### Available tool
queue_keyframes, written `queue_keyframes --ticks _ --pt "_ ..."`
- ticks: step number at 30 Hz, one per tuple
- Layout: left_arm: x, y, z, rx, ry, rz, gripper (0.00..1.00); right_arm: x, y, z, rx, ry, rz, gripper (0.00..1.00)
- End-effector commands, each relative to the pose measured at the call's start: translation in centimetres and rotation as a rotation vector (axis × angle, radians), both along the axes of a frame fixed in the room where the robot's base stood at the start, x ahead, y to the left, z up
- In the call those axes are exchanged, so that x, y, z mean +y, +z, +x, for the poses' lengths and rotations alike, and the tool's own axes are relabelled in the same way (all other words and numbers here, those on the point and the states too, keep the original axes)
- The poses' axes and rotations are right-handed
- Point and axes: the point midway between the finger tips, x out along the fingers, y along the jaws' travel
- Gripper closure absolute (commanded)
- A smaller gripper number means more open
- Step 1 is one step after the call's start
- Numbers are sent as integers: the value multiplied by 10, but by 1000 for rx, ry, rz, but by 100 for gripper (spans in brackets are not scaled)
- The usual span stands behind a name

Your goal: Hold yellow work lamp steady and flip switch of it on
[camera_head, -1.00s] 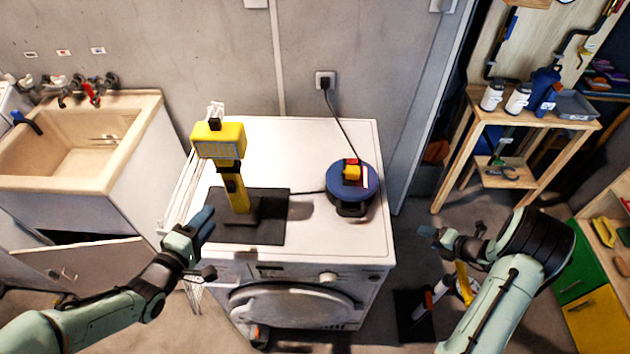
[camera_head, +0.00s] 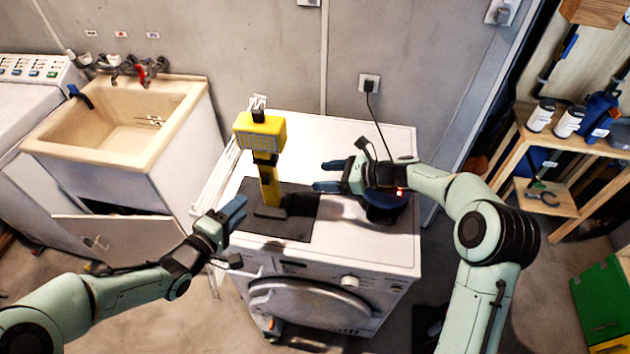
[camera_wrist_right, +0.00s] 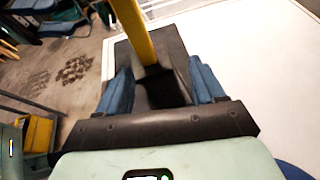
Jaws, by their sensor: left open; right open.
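The yellow work lamp (camera_head: 262,134) stands upright on a dark mat (camera_head: 302,218) on top of the white washing machine. Its yellow post (camera_wrist_right: 138,34) also shows in the right wrist view, ahead of and between my right fingers. My right gripper (camera_head: 328,176) is open to the right of the post, fingers pointing left at it, apart from it in the head view. My left gripper (camera_head: 237,216) is open and empty at the washer's front left edge, left of the lamp's base. I cannot make out the lamp's switch.
A blue cable reel (camera_head: 385,212) sits on the washer's right side, partly hidden by my right arm. Its cord runs to a wall socket (camera_head: 369,83). A sink (camera_head: 120,120) stands at left, and a wooden shelf (camera_head: 560,140) at right.

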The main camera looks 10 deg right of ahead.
Motion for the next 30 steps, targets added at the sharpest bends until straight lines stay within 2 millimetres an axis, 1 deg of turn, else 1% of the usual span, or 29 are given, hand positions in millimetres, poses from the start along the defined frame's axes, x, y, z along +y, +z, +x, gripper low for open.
queue_keyframes --ticks 1,3,8,11,24,30 --pt "0 0 0 0 0 0 57 14 -1 -3 -12 47 -6 32" --pt "0 0 0 0 0 0 57 26 -2 -6 -26 96 -14 32" --pt "0 0 0 0 0 0 57 43 -6 -8 -39 141 -19 32" --pt "0 0 0 0 0 0 57 53 -10 -4 -39 141 -19 32" --pt "0 0 0 0 0 0 57 123 -42 25 -38 139 -19 32" --pt "0 0 0 0 0 0 57 144 -52 34 -38 136 -19 32"
